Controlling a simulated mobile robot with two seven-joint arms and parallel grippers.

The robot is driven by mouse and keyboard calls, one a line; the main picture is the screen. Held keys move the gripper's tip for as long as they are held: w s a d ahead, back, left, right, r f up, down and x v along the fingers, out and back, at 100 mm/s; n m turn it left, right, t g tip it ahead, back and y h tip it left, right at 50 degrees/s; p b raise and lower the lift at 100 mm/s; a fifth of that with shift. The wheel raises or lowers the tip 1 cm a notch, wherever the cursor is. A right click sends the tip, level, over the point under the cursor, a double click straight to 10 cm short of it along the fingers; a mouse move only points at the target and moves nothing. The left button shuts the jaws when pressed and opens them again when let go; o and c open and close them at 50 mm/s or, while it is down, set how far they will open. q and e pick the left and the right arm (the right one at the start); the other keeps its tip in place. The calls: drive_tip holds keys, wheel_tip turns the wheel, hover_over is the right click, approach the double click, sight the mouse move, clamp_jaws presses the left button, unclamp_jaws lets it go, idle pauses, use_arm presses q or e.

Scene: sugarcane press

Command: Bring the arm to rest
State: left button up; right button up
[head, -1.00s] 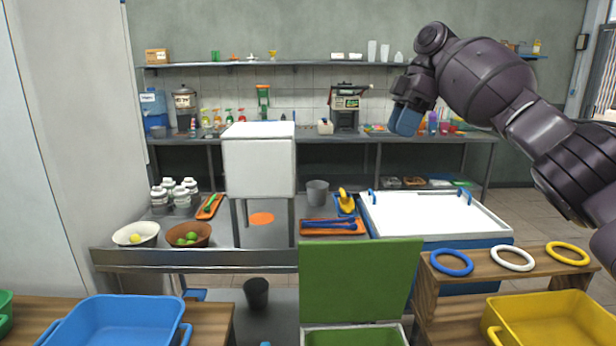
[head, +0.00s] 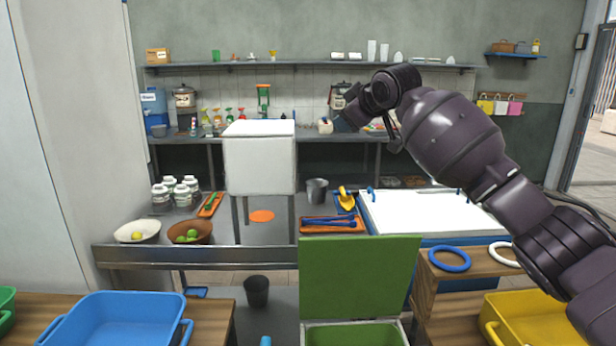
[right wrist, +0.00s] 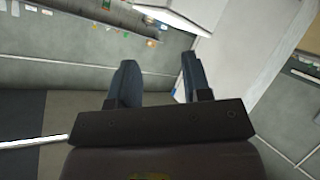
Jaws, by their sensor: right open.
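My right arm comes in from the right in the head view and is raised in the air. Its gripper (head: 350,113) points away toward the back counter and is partly hidden by its own wrist. In the right wrist view the two dark blue fingers (right wrist: 158,64) stand apart with nothing between them. The gripper touches nothing that I can see. My left gripper is not in view.
A white box-shaped block (head: 259,165) stands on the metal table left of the arm. A white-topped chest (head: 430,215) and a yellow tray (head: 515,318) lie below the arm. A green panel (head: 358,278) stands upright in front. The air around the gripper looks clear.

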drive_tip(key=s+d+f+m+t, duration=0.2)
drive_tip(key=s+f, duration=0.3)
drive_tip(key=f, duration=0.5)
drive_tip(key=s+d+f+m+t+y, duration=0.1)
drive_tip(key=s+f, duration=0.4)
drive_tip(key=f, duration=0.4)
drive_tip(key=s+d+f+m+t, duration=0.2)
drive_tip(key=s+f, duration=0.3)
drive_tip(key=f, duration=0.5)
drive_tip(key=s+d+f+m+g+h, duration=0.1)
drive_tip(key=s+d+f, duration=0.3)
drive_tip(key=s+f, duration=0.5)
drive_tip(key=s+d+f+m+g+h+b, duration=0.1)
drive_tip(key=s+d+f+m+g+h, duration=0.1)
drive_tip(key=s+f, duration=0.8)
drive_tip(key=s+d+f+m+g+h+b, duration=0.1)
drive_tip(key=s+d+f, duration=0.6)
drive_tip(key=s, duration=1)
wheel_tip(320, 180, down, 3)
drive_tip(key=shift+s+f+m+g+h, duration=0.2)
drive_tip(key=shift+m+g+h, duration=0.6)
drive_tip(key=shift+h, duration=0.4)
